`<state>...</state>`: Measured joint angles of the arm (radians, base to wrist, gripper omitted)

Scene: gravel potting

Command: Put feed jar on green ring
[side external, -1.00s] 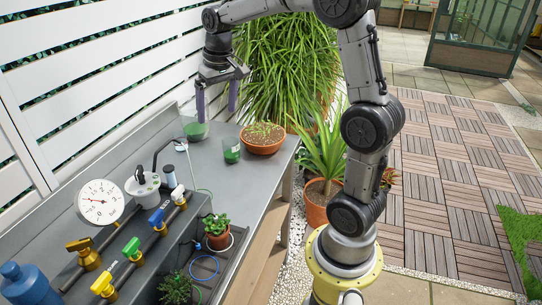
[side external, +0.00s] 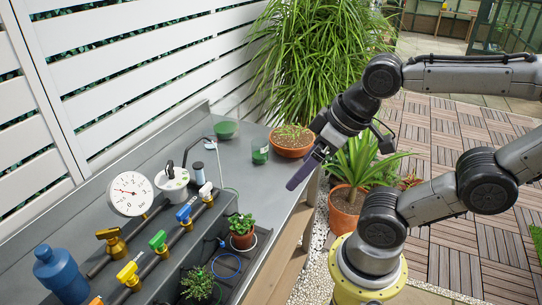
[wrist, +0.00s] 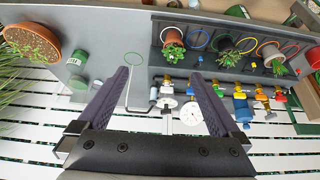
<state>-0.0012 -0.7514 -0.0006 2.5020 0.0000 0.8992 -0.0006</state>
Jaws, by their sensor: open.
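A small clear jar with green contents (side external: 260,155), which looks like the feed jar, stands upright on the grey bench near its right end. It also shows at the left of the wrist view (wrist: 77,60). My gripper (side external: 303,172) is open and empty above the bench's front edge, apart from the jar. In the side view its fingers overlap each other. Its two purple fingers (wrist: 158,75) stand wide apart in the wrist view.
A green bowl-like container (side external: 225,130) stands behind the jar. A terracotta plant pot (side external: 292,146) is close to its right. A white lidded canister (side external: 172,182), a gauge (side external: 131,193) and coloured valves stand at the left. The sunken tray holds several potted plants and coloured rings.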

